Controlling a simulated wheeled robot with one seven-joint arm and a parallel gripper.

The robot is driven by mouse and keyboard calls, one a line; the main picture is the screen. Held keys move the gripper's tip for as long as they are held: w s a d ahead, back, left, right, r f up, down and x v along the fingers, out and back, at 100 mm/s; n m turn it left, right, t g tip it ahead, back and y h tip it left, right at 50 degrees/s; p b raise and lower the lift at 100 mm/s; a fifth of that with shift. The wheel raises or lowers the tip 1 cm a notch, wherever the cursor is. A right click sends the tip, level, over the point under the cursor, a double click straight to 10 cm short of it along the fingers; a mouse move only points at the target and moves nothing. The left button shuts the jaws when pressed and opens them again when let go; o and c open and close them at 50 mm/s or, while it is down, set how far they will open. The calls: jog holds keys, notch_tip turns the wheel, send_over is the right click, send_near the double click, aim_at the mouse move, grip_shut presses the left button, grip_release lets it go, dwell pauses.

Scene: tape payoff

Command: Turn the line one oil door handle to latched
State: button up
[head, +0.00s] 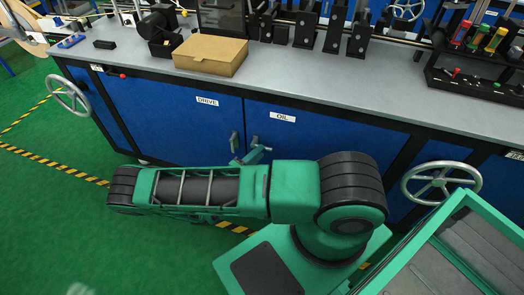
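The oil door (320,138) is a blue panel under the bench top, with a white OIL label (283,117) near its upper left. Its small grey handle (255,142) is near the door's left edge, close to the drive door's handle (234,142). The handle's lower part is hidden, and I cannot tell its exact angle. A green part just at the handle appears to be my gripper (259,154), mostly hidden behind my own arm. I cannot see its fingers clearly, nor whether they touch the handle.
The drive door (190,115) is left of the oil door; both look closed. Handwheels stand at left (68,95) and right (440,182). A cardboard box (211,54) lies on the grey bench top (300,68). The green floor (50,220) at left is clear.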

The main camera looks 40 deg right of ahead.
jog(key=shift+x, duration=1.35)
grip_shut()
jog(key=shift+f, duration=0.1)
